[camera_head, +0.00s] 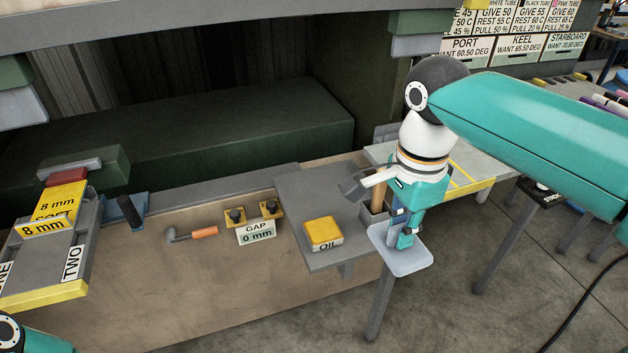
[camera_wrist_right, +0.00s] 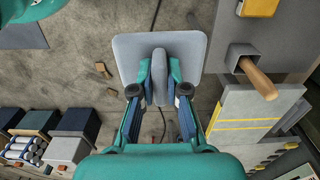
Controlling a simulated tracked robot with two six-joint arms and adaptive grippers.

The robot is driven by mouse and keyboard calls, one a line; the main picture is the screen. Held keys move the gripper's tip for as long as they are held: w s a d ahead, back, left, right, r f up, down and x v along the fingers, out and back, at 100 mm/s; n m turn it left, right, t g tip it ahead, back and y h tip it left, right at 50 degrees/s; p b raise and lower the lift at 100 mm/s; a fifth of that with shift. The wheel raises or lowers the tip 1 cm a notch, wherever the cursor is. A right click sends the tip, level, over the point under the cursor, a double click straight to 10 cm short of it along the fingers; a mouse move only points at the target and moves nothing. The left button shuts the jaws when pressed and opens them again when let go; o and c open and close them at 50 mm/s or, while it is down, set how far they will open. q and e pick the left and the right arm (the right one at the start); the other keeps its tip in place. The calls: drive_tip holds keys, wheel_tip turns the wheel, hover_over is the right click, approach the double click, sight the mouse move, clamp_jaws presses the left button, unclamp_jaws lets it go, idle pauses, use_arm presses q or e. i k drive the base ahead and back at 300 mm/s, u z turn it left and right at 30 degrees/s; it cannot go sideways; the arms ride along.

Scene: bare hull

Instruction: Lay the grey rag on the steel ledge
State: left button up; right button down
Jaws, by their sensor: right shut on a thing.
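My right gripper (camera_head: 405,235) points down and is shut on the upright ridge in the middle of the grey rag (camera_wrist_right: 128,55). The rag looks like a light grey square with rounded corners, spread below the fingertips; it also shows in the head view (camera_head: 388,255). The darker grey plate, which I take as the steel ledge (camera_head: 300,190), is just left of the rag in the head view. The rag is beside its right edge, not over it. Part of my left arm shows at the lower left; its gripper is out of frame.
On the ledge are a yellow-topped OIL block (camera_head: 323,233) and, at its right edge, a holder (camera_head: 372,218) with a wooden-handled hammer (camera_head: 354,188) close beside my right gripper. A yellow-striped table (camera_head: 470,165) stands behind.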

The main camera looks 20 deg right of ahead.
sight(327, 186)
drive_tip(key=i, duration=1.3)
drive_tip(key=z, duration=0.1)
